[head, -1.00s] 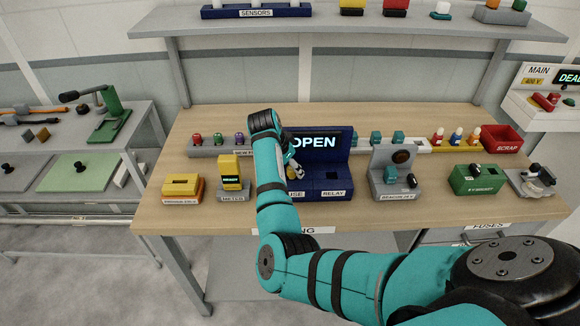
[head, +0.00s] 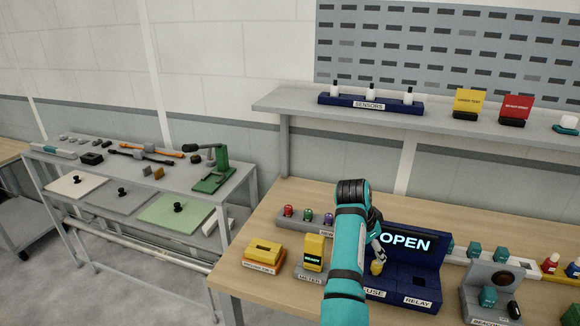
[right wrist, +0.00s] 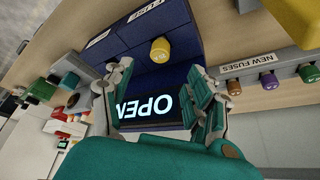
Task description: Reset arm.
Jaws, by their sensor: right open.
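My right arm reaches over the wooden bench, and its gripper (head: 377,248) is beside the dark blue fuse and relay station (head: 418,277), whose screen reads OPEN. A yellow fuse (head: 376,268) stands on the FUSE side of that station. In the right wrist view my right gripper (right wrist: 163,98) has its fingers spread apart with nothing between them. The yellow fuse (right wrist: 160,49) shows there beyond the fingertips, apart from them. My left gripper is not in view.
A NEW FUSES rack (head: 305,221) holds several coloured fuses. A yellow meter (head: 313,252) and an orange-yellow box (head: 263,254) stand left of my arm. A beacon unit (head: 490,290) is at the right. A shelf (head: 290,99) with a SENSORS rack (head: 370,104) overhangs the bench.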

